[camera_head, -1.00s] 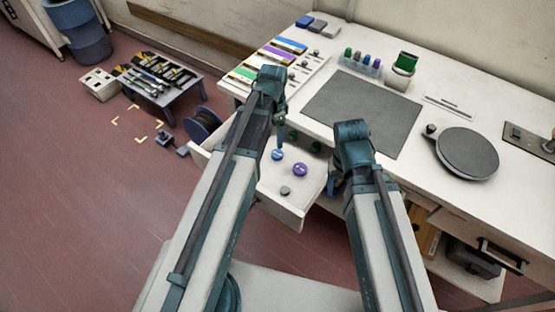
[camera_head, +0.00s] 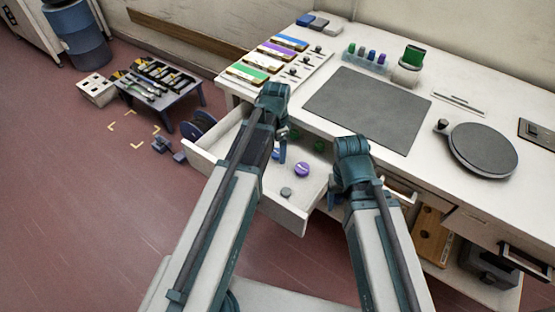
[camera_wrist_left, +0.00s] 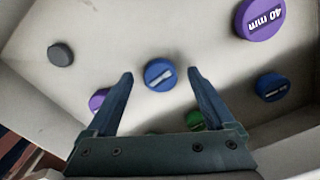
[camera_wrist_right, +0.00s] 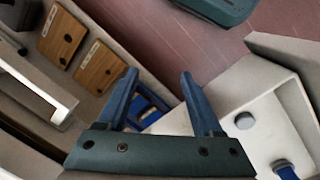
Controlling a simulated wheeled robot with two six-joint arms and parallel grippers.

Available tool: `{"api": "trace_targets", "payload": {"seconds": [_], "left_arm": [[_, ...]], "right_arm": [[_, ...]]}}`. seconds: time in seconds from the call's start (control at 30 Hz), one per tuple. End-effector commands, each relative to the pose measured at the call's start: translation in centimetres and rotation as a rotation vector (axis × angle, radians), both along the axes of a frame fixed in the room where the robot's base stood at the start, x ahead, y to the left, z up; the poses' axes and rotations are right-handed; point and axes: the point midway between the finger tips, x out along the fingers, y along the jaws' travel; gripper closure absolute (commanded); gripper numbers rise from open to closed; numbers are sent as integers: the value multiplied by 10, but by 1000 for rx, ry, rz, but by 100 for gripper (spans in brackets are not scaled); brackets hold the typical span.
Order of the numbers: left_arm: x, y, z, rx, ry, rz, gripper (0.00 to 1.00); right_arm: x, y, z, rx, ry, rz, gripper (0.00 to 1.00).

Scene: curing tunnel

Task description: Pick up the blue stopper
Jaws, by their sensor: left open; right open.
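A round blue stopper (camera_wrist_left: 160,74) with a pale mark on top stands in the open white drawer (camera_head: 284,212). In the left wrist view it lies between the two open fingers of my left gripper (camera_wrist_left: 160,82), with a gap on each side. In the head view the left gripper (camera_head: 282,157) partly hides the blue stopper (camera_head: 275,155). A second blue stopper (camera_wrist_left: 272,87) stands further right in the left wrist view. My right gripper (camera_wrist_right: 157,78) is open and empty, outside the drawer at its right; it also shows in the head view (camera_head: 335,197).
The drawer also holds a purple stopper marked 40 min (camera_wrist_left: 260,20), another purple one (camera_wrist_left: 98,100), a green one (camera_wrist_left: 195,120) and a grey one (camera_wrist_left: 60,54). The drawer walls are close around. The desktop with a dark mat (camera_head: 368,108) overhangs the drawer's back.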

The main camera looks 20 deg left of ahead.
Motion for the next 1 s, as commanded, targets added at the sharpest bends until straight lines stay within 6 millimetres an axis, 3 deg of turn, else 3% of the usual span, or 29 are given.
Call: {"api": "trace_targets", "payload": {"seconds": [0.03, 0.1, 0.37, 0.83, 1.0], "left_arm": [[0, 0, -11, 0, 0, 0, 12], [0, 0, -14, 0, 0, 0, 12], [0, 0, -12, 0, 0, 0, 14], [0, 1, -12, 0, 0, 0, 99], [0, 1, -12, 0, 0, 0, 100]], "right_arm": [[0, 0, -11, 0, 0, 0, 32], [0, 0, -14, 0, 0, 0, 32], [0, 0, -12, 0, 0, 0, 32], [0, 0, -12, 0, 0, 0, 32], [0, 0, -12, 0, 0, 0, 32]]}}
